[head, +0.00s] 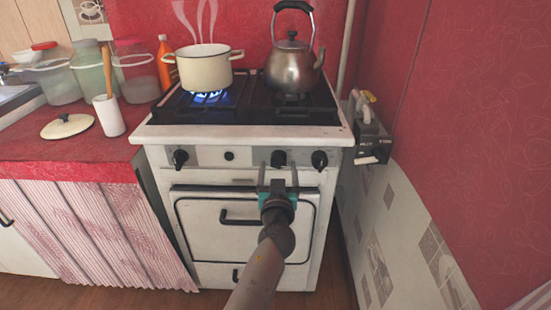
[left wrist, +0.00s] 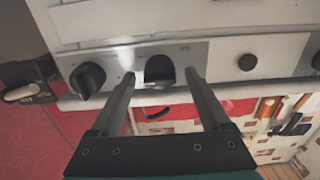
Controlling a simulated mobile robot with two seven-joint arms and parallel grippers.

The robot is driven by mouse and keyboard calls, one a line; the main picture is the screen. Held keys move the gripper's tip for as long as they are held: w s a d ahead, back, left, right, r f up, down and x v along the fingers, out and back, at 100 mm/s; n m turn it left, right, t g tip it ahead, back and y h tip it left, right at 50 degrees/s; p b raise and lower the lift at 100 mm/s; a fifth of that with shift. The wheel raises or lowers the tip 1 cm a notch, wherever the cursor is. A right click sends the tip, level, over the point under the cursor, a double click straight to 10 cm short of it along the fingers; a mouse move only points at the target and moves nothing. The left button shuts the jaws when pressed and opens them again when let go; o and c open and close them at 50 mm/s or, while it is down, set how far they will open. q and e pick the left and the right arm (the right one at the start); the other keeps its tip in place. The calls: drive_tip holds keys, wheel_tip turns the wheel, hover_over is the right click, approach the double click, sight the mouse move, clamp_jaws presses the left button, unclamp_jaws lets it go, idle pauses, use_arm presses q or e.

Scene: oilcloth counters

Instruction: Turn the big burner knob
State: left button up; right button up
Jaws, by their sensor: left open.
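The stove front panel has a row of black knobs. The third knob from the left (head: 278,158) is between the two fingers of my left gripper (head: 278,166), which is open. In the left wrist view, where the stove appears upside down, this knob (left wrist: 159,69) sits between the fingertips (left wrist: 160,76), one on each side. I cannot tell whether the fingers touch it. The rightmost knob (head: 319,159) is just beside the gripper. A knob (head: 180,158) is at the far left, and a smaller one (head: 229,155) is right of it. My right gripper is not in view.
A cream pot (head: 204,70) steams over a lit blue flame (head: 208,98). A metal kettle (head: 292,68) stands on the right burner. The oven door handle (head: 240,218) juts out below the panel. A red counter (head: 60,150) with jars is at left.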

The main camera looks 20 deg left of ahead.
use_arm(q)
drive_tip(key=shift+w+a, duration=0.1)
drive_tip(key=shift+w, duration=0.2)
clamp_jaws()
idle(0.6)
